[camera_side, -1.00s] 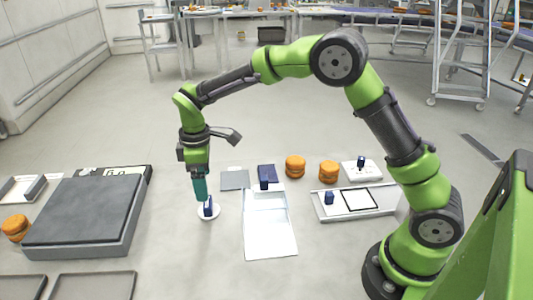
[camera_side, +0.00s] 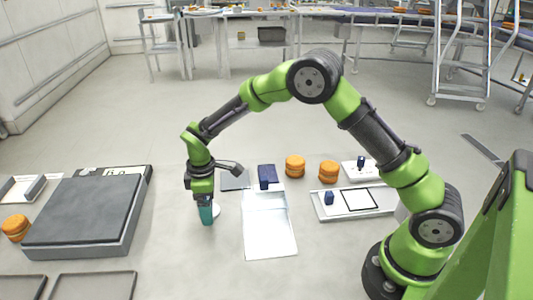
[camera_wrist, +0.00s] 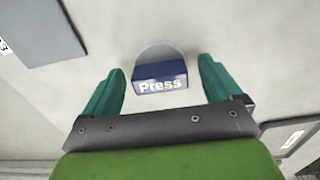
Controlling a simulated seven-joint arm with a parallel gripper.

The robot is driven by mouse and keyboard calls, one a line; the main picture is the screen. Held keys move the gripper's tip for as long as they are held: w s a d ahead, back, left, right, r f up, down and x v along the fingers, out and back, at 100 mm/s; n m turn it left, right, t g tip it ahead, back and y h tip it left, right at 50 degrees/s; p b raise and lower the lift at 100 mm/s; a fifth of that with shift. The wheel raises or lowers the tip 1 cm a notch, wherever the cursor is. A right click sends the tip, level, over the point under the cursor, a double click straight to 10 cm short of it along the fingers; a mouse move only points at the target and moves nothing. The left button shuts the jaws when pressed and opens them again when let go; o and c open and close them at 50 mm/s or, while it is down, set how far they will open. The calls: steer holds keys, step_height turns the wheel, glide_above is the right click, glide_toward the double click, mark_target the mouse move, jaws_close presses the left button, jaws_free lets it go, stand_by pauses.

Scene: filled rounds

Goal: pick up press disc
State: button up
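The press disc is a pale round disc (camera_side: 216,209) with a dark blue block handle (camera_wrist: 160,76) that reads "Press" in the wrist view. In the side view my gripper (camera_side: 206,222) is lowered over the disc and hides its handle and most of the disc. In the wrist view the two teal fingers of my gripper (camera_wrist: 165,88) are spread, one on each side of the blue handle, with a gap to each side. Nothing is held.
A grey-topped scale-like platform (camera_side: 85,215) stands to the left. A white board (camera_side: 268,225) with a blue block (camera_side: 266,176) at its far end lies to the right. Orange round stacks (camera_side: 295,166) stand behind, and a white tray (camera_side: 385,200) lies farther right.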

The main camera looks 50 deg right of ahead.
steer(key=shift+r, duration=0.1)
steer(key=c, duration=1.2)
step_height(320, 180, up, 10)
